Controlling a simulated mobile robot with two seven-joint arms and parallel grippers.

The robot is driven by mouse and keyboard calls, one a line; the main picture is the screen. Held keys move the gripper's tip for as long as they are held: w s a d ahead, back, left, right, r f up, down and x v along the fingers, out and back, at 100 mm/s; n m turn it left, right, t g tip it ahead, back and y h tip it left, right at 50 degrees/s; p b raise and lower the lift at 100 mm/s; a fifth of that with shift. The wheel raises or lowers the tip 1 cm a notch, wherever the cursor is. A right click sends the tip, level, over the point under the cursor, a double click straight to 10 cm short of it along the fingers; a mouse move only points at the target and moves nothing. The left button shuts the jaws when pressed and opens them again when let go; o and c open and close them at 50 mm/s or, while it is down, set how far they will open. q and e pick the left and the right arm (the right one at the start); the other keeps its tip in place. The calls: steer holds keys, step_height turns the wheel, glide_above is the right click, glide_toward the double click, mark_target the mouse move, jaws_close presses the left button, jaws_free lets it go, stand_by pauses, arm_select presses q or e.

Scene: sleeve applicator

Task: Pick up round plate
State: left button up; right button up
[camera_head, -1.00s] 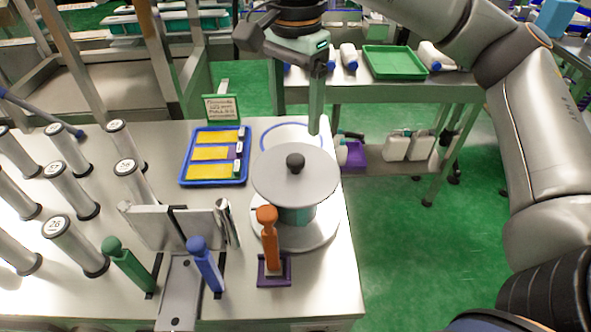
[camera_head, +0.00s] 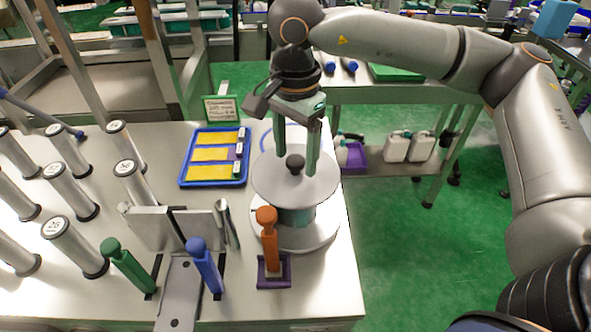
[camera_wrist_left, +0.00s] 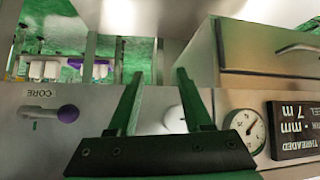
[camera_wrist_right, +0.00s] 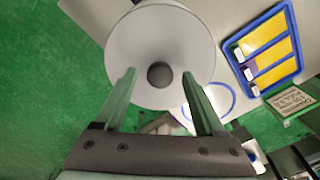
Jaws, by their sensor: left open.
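The round plate (camera_head: 318,183) is a grey disc with a dark knob (camera_head: 295,164) at its centre. It sits on top of a teal cylinder on a round base at the right side of the table. My right gripper (camera_head: 296,168) is open above the plate, its two fingers on either side of the knob. In the right wrist view the plate (camera_wrist_right: 130,45) fills the upper middle, and the knob (camera_wrist_right: 160,74) lies between the fingers and beyond their tips. My left gripper (camera_wrist_left: 155,75) is open and empty, facing a panel with a gauge; it is out of the head view.
An orange-handled tool (camera_head: 268,240) stands just in front of the plate. Behind and left lies a blue tray (camera_head: 185,181) with yellow items, and a blue ring (camera_wrist_right: 232,100) lies beside the plate. Upright rollers crowd the table's left side. Green floor is open to the right.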

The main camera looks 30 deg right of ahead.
jaws_close()
stand_by(0.3)
steer(key=shift+r, duration=0.15)
stand_by(0.3)
